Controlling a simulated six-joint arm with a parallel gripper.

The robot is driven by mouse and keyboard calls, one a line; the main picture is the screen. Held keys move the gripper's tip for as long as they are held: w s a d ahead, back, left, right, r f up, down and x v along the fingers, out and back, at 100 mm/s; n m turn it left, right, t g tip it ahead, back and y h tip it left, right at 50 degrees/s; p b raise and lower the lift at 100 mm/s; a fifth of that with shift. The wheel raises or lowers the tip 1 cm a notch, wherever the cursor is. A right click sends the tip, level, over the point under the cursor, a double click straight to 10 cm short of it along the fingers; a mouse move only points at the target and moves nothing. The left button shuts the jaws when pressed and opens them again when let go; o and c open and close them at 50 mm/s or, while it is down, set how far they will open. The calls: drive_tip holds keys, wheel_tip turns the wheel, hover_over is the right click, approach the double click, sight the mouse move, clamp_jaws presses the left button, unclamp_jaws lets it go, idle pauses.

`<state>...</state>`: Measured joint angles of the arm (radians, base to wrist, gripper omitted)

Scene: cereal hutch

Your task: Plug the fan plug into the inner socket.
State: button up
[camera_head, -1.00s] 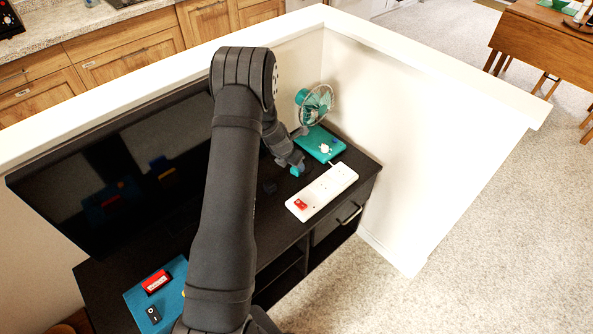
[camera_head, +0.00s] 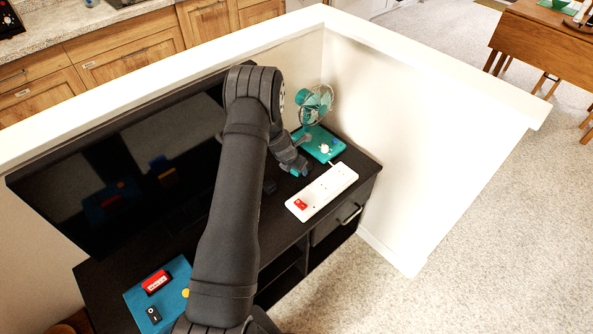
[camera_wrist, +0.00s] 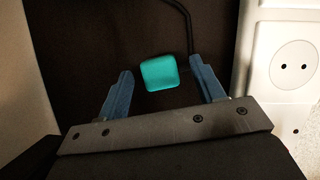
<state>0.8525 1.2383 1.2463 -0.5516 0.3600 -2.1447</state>
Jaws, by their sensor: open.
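The fan plug (camera_wrist: 160,73) is a small teal block on the dark cabinet top, with a dark cord behind it. In the wrist view my gripper (camera_wrist: 158,68) is open, with a blue finger on each side of the plug and a gap at both sides. The white power strip (camera_head: 334,184) lies right of my gripper; one round two-hole socket (camera_wrist: 293,68) shows at the right of the wrist view. In the head view my gripper (camera_head: 297,170) is low over the cabinet, and the plug is mostly hidden. The teal fan (camera_head: 316,104) stands behind.
A red plug or switch (camera_head: 299,204) is at the strip's near end. White walls (camera_head: 370,130) and a dark screen (camera_head: 120,165) bound the cabinet. A blue mat (camera_head: 172,311) holds small items at front left.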

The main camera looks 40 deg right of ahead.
drive_tip(key=c, duration=1)
drive_tip(key=shift+r, duration=0.1)
drive_tip(key=shift+r, duration=0.55)
drive_tip(key=r, duration=0.2)
drive_tip(key=s+r, duration=0.1)
drive_tip(key=shift+s+d+r, duration=0.15)
drive_tip(key=shift+s+r, duration=0.05)
drive_tip(key=shift+r, duration=0.15)
drive_tip(key=s+d+r, duration=0.1)
drive_tip(key=s+r, duration=0.5)
drive_tip(key=s, duration=0.4)
drive_tip(key=shift+d, duration=0.2)
drive_tip(key=shift+s, duration=0.1)
